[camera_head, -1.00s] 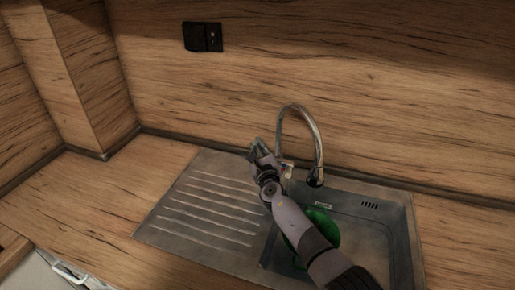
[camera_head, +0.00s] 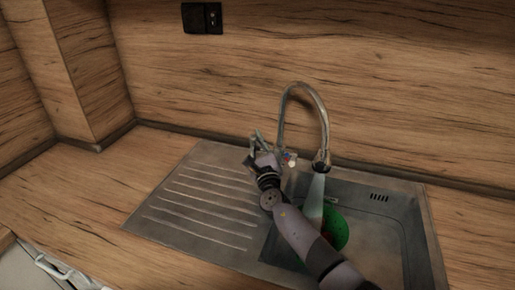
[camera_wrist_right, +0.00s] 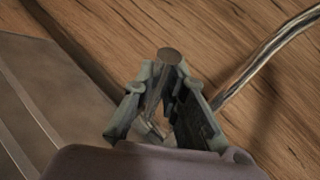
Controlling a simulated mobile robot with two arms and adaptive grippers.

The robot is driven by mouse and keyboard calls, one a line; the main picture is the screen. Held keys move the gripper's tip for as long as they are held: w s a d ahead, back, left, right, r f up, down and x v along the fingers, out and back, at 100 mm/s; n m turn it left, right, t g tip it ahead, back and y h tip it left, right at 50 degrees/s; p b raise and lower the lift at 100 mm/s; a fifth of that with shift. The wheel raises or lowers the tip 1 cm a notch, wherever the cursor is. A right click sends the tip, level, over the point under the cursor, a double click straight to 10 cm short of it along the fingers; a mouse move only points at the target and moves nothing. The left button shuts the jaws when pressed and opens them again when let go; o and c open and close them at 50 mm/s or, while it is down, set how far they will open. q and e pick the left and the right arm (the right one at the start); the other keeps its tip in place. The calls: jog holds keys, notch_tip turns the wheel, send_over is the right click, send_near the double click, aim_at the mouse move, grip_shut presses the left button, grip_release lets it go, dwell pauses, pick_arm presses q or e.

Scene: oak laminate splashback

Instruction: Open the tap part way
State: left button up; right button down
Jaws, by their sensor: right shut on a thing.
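The tap has a tall curved chrome spout (camera_head: 304,86) standing at the back of the sink (camera_head: 395,262). A pale stream of water (camera_head: 315,200) runs down from its dark nozzle (camera_head: 321,166) into the basin. My right gripper (camera_head: 256,142) is at the left of the tap's base. In the right wrist view my right gripper (camera_wrist_right: 165,105) is shut on the tap handle, whose round end (camera_wrist_right: 168,55) shows between the fingers. The tap's base is partly hidden by my gripper. My left gripper is not in view.
A green bowl-like object (camera_head: 335,230) lies in the basin under the stream, partly behind my right arm. The ribbed drainboard (camera_head: 200,210) is bare. A black socket (camera_head: 202,18) is on the wood splashback behind.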

jog(key=c, duration=1.6)
grip_release()
jog(key=shift+r, duration=3.15)
notch_tip(320, 180, up, 3)
jog(key=shift+f, duration=0.15)
jog(key=shift+r, duration=0.45)
jog(key=shift+c, duration=0.5)
